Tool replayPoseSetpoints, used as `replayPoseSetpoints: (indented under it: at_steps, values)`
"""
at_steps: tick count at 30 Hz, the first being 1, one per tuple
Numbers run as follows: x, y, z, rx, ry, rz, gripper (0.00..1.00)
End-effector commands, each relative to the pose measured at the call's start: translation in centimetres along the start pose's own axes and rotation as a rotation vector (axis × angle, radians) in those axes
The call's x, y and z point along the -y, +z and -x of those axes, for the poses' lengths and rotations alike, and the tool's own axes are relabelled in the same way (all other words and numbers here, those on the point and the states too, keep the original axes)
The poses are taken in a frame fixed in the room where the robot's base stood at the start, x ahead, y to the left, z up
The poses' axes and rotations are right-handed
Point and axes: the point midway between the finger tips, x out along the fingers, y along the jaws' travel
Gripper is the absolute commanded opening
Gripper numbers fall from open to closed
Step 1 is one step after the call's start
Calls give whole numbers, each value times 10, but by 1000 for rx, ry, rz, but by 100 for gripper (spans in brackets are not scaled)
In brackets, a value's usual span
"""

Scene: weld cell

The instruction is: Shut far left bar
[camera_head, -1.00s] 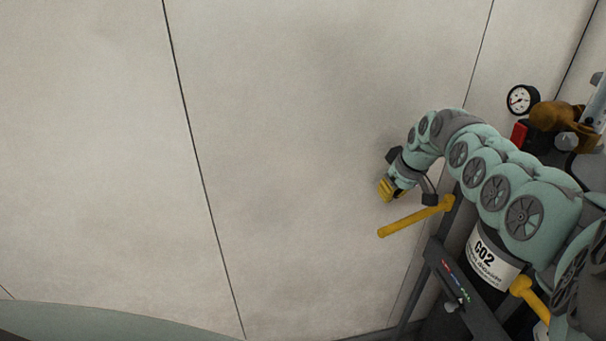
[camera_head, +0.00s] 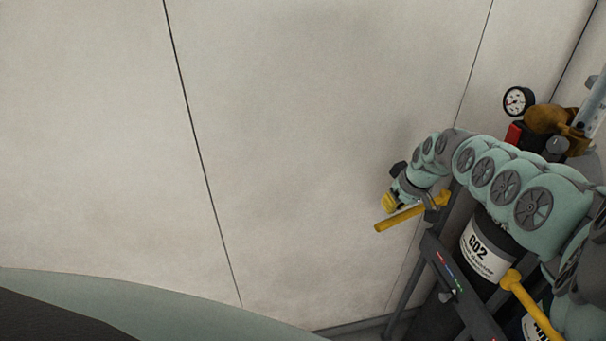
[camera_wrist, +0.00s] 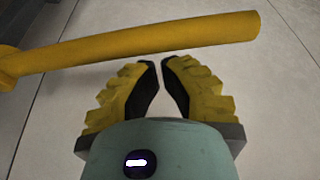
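The far left bar (camera_head: 399,216) is a yellow rod that juts out to the left from a dark post of the cylinder rack. My gripper (camera_head: 389,204) has yellow fingers and overlaps the bar's upper edge in the head view. In the wrist view the bar (camera_wrist: 150,42) runs across the top, just beyond the fingertips, with its free end at the right. My gripper (camera_wrist: 160,62) has its fingertips nearly together with only a thin gap and nothing between them. I cannot tell whether they touch the bar.
A second yellow bar (camera_head: 530,303) juts from the rack at the lower right. A black CO2 cylinder (camera_head: 484,254) with a white label stands behind the dark rack rail (camera_head: 455,287). A gauge (camera_head: 517,101) and a brass valve (camera_head: 548,118) are at upper right. A pale wall fills the left.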

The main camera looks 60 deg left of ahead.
Motion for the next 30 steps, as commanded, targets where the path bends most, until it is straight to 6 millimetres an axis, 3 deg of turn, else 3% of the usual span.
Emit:
replayPoseSetpoints:
  at_steps: [30]
  values:
    - [1, 12, 4, 1, 1, -2, 0]
